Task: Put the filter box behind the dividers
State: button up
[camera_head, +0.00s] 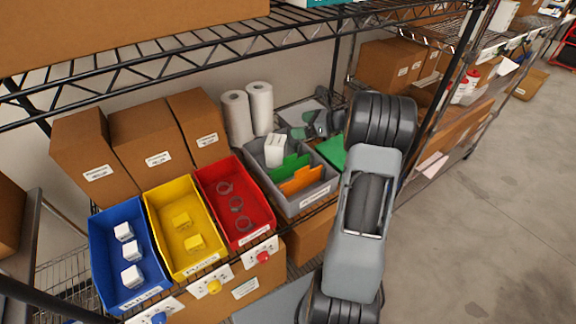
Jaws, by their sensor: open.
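A white box (275,152), which looks like the filter box, stands upright in the back left part of a grey bin (308,203). A green divider (290,168) and an orange divider (301,181) stand in the same bin, the orange one nearer the front. The white box is behind the green divider as seen from here; its base is hidden. My gripper (308,129) is open, beyond the bin's back right part and apart from the white box. My arm hides part of the area right of the bin.
Blue (122,253), yellow (184,229) and red (236,206) bins with small parts stand left of the grey bin. Brown cartons (155,140) and two white rolls (248,112) stand behind them. A wire shelf (185,47) runs overhead. Open floor (470,210) lies right.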

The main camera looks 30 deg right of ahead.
jog(key=w+a+r+m+t+h, duration=0.2)
jog(key=r+m+h, duration=0.25)
jog(key=m, duration=0.35)
jog(key=w+a+r+m+t+h, duration=0.1)
jog(key=a+r+m+t+h, duration=0.1)
jog(key=r+m+h, duration=0.35)
jog(key=s+a+f+m+g, duration=0.2)
jog(key=s+a+m, duration=0.3)
jog(key=s+m, duration=0.4)
jog(key=s+a+f+m+g, duration=0.2)
jog(key=s+a+m+g, duration=0.3)
jog(key=s+m, duration=0.4)
jog(key=s+a+f+m+g+y, duration=0.1)
jog(key=s+a+f+m+g, duration=0.1)
jog(key=s+a+m, duration=0.4)
jog(key=s+m+g, duration=0.1)
jog(key=s+m, duration=0.2)
jog(key=m, duration=0.3)
jog(key=shift+s+a+f+g, duration=0.25)
jog(key=shift+s+a+g, duration=0.05)
jog(key=shift+s+a, duration=0.1)
jog(key=shift+r, duration=0.15)
